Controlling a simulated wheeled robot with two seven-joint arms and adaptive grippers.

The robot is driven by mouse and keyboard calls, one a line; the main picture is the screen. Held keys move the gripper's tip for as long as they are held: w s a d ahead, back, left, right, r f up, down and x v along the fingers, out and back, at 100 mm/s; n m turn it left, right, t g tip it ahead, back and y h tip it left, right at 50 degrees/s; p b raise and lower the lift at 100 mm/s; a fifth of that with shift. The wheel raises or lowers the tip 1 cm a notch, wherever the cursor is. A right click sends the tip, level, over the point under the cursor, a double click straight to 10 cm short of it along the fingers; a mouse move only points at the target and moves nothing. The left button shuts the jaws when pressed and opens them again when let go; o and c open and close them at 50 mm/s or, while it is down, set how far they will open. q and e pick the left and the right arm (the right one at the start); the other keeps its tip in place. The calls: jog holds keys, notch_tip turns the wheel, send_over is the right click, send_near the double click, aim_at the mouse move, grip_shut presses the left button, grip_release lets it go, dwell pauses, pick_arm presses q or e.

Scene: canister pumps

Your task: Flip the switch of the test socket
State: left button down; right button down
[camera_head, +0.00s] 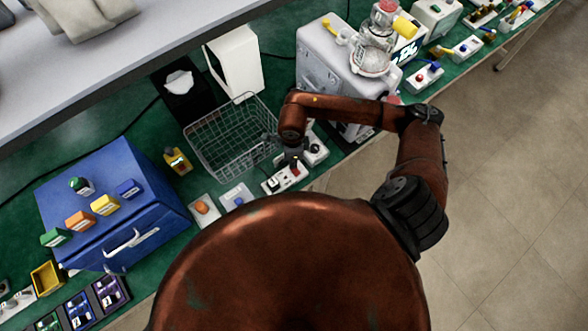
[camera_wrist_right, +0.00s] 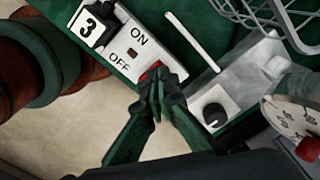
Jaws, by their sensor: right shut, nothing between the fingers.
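The test socket (camera_head: 283,181) is a white block near the table's front edge in the head view. In the right wrist view the socket (camera_wrist_right: 122,42) shows ON and OFF labels, a small dark red square and a black plug marked 3. Its red switch (camera_wrist_right: 150,70) is by the OFF label, partly hidden by my fingertips. My right gripper (camera_wrist_right: 160,84) is shut and empty, its tips at the red switch; I cannot tell if they touch. In the head view the right gripper (camera_head: 293,159) is over the socket. My left gripper is not in view.
A white unit with a black knob (camera_wrist_right: 214,115) is beside the socket. A wire basket (camera_head: 232,135) stands behind it. A white panel with an orange button (camera_head: 202,208) is to the left. A blue case (camera_head: 112,205) is farther left, and a grey machine (camera_head: 325,65) stands behind on the right.

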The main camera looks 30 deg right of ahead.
jog(key=shift+f+b, duration=0.7)
jog(key=shift+f, duration=0.15)
dwell(0.3)
jog(key=shift+r+p, duration=1.8)
jog(key=shift+r, duration=1.7)
